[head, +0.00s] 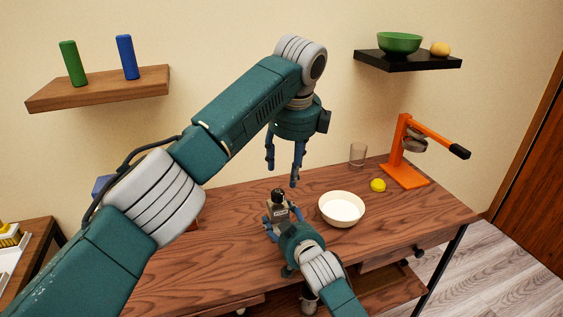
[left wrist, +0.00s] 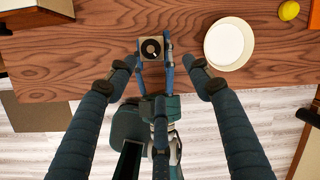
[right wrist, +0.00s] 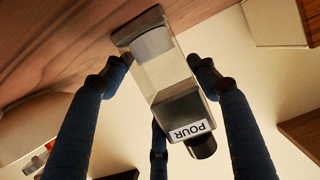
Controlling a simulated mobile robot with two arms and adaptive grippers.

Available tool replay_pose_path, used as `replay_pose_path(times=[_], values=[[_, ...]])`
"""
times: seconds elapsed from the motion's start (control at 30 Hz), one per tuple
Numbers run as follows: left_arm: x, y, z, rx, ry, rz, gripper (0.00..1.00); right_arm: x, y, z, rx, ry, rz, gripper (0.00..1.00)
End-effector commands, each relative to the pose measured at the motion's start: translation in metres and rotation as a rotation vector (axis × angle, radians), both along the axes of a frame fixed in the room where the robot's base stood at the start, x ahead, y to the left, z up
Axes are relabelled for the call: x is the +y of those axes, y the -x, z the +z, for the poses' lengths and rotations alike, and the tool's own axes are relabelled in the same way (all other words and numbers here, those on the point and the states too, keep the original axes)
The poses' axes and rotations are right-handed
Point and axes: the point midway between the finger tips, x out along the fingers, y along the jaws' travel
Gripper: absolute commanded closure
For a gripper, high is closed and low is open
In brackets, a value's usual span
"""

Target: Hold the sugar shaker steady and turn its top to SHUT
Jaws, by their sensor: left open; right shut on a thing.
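The sugar shaker (head: 279,212) stands on the wooden table, a squarish body with a black knob on top. In the right wrist view the shaker (right wrist: 160,62) has a clear body with pale contents, a dark collar and a white label reading POUR. My right gripper (head: 284,224) is shut on its body from the near side. My left gripper (head: 282,175) is open and empty, pointing down above the shaker, clear of it. The left wrist view looks down on the round black top (left wrist: 150,49), between and beyond the left fingers. I see no SHUT mark.
A cream bowl with white contents (head: 342,209) stands close right of the shaker. Farther right are a yellow lemon-like thing (head: 378,185), a glass (head: 358,154) and an orange press (head: 402,155). Wall shelves hang behind. The table left of the shaker looks mostly clear.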

Motion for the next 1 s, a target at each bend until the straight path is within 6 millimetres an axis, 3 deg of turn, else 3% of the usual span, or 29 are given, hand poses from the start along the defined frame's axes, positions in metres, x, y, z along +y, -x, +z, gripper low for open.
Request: replay_pose_path(times=[0.2,0.47,0.67,1.0], values=[[0.011,-0.004,0.004,0.028,-0.11,-0.319,0.49,-0.001,0.0,-0.002,0.002,0.002,-0.001,0.73],[0.016,-0.006,0.001,0.044,-0.153,-0.459,0.49,0.0,0.0,-0.002,0.002,0.002,-0.001,0.73],[0.019,-0.012,-0.024,0.047,-0.155,-0.462,0.49,0.0,0.0,-0.002,0.002,0.002,-0.001,0.73],[0.024,-0.028,-0.085,0.046,-0.156,-0.46,0.49,0.0,0.0,-0.002,0.003,0.002,0.0,0.73]])
